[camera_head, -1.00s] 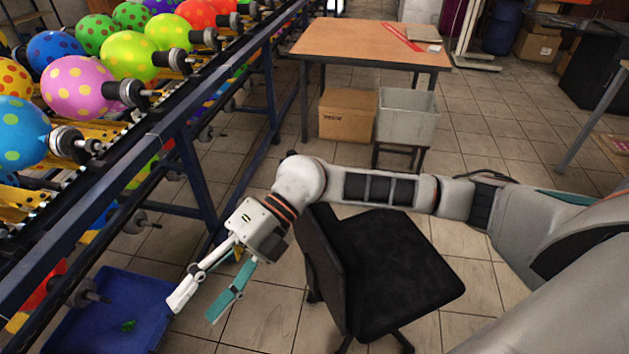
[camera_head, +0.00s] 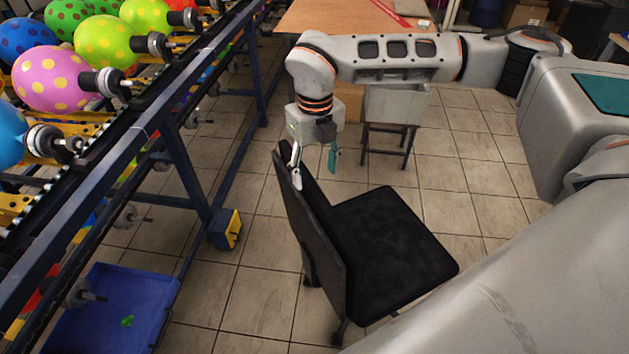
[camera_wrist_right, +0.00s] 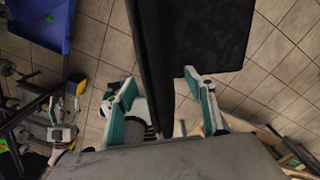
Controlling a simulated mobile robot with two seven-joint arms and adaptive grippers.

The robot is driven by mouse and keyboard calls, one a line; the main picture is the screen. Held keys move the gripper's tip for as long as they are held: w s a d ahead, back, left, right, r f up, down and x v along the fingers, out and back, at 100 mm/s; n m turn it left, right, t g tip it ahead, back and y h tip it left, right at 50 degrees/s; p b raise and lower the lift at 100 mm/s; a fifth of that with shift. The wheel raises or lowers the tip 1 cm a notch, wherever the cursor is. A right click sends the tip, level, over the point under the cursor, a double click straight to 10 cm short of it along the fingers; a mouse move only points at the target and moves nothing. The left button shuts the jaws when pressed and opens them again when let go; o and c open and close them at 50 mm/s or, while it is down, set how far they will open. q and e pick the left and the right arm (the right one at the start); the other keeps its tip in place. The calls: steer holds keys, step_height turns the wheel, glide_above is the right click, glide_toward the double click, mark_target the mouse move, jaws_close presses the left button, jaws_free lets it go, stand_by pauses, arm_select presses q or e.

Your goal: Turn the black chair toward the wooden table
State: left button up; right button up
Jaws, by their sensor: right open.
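The black chair (camera_head: 390,245) stands on the tiled floor with its backrest on the left and its seat to the right of it. The wooden table (camera_head: 345,17) is behind it at the top of the head view, partly hidden by my right arm. My right gripper (camera_head: 315,172) is open at the top of the backrest, pointing down. In the right wrist view, the backrest (camera_wrist_right: 153,50) lies between the two spread fingers (camera_wrist_right: 163,103); contact cannot be told. A small white and teal shape (camera_wrist_right: 60,130) at the left there may be my left gripper; its jaws are unclear.
A balloon rack (camera_head: 165,125) with several spotted balloons runs along the left. A blue tray (camera_head: 165,310) lies on the floor at lower left. A grey bin (camera_head: 395,105) on a stand is behind the chair. Bare floor lies between rack and chair.

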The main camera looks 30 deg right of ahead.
mark_target(315, 188)
steer(key=shift+f, duration=2.2)
arm_select(q)
steer(key=shift+r, duration=0.15)
